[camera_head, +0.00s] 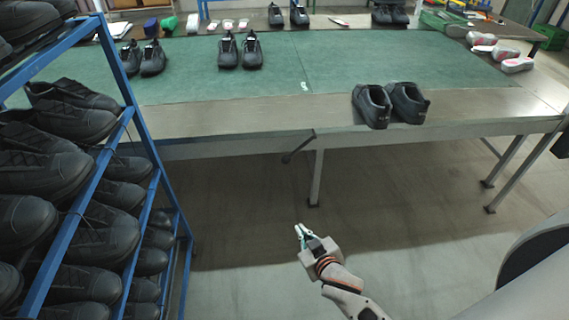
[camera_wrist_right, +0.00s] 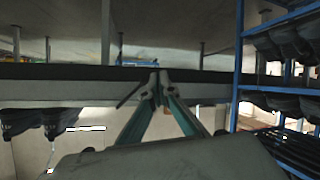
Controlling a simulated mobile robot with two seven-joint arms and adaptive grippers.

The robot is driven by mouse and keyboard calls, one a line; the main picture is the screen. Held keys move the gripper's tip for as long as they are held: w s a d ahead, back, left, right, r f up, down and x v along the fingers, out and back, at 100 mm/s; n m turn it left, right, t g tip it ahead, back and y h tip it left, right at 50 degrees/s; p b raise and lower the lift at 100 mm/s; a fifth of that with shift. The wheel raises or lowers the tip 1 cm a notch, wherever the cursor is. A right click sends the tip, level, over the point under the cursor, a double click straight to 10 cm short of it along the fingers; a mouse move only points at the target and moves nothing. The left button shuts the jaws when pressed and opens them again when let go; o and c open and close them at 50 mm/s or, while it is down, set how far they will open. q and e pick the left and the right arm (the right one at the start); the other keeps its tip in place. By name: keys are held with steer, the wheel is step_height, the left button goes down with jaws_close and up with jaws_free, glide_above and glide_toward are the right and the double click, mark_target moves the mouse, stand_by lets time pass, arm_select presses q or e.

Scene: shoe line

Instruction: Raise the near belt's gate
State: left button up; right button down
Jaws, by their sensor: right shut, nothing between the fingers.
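The near belt (camera_head: 220,120) is the table-like line with a green surface and a grey front strip. A thin dark rod (camera_head: 299,148) slants down and out from its front edge; I cannot tell surely whether it is the gate or its handle. A dark rod (camera_wrist_right: 130,96) also shows beside the fingertips in the right wrist view. My right gripper (camera_head: 300,231) is shut and empty, in front of the belt and lower in the head view than the rod. Its fingertips meet in the right wrist view (camera_wrist_right: 157,80). My left gripper is not in view.
A blue rack (camera_head: 141,125) full of black shoes stands at the left. A pair of black shoes (camera_head: 390,105) sits near the belt's front edge, right of the rod. Belt legs (camera_head: 316,178) stand behind my gripper. The floor (camera_head: 240,285) around it is clear.

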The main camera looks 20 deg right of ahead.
steer(key=w+d+r+m+t+h+b, duration=0.1)
steer(key=w+r, duration=0.3)
steer(key=w, duration=0.5)
steer(key=w+d+r+m+t+h+b, duration=0.1)
steer(key=w+r+m+t+h+b, duration=0.1)
steer(key=w, duration=0.8)
step_height(320, 180, up, 2)
steer(key=shift+r+h+b, duration=0.15)
steer(key=shift+h+b, duration=0.45)
steer(key=shift+h, duration=0.1)
